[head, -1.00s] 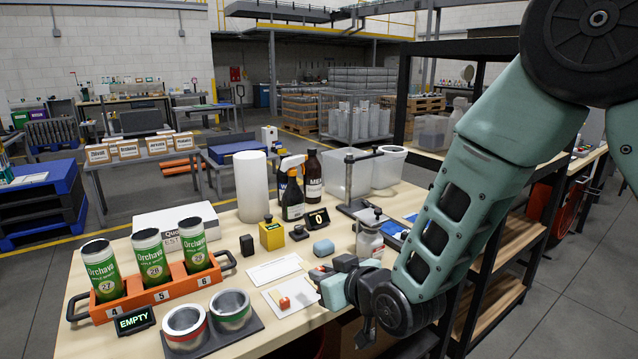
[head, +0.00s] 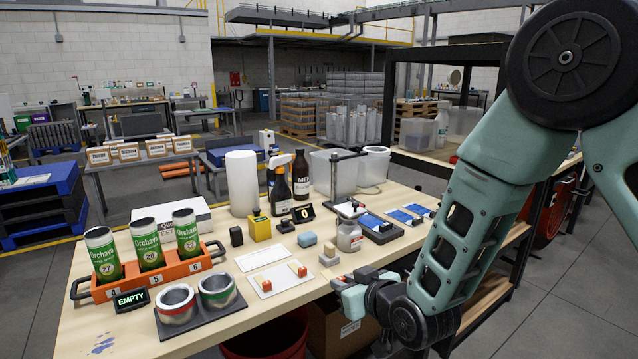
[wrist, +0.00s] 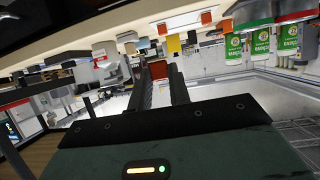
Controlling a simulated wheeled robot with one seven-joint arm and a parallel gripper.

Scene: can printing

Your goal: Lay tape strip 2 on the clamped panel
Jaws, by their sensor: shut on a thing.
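My gripper (head: 345,284) is above the table's front edge, right of the white card. In the wrist view its dark jaws (wrist: 161,86) are shut on a small pale strip with a red end (wrist: 158,70), which looks like a tape strip; its number cannot be read. In the head view the held piece is hidden.
A spray jar (head: 348,238) and a grey block with tan top (head: 329,254) stand between gripper and clamp. Blue-and-white pieces (head: 405,215) lie right of the clamp. An orange can carrier (head: 160,278) and two metal cups (head: 217,291) are at left.

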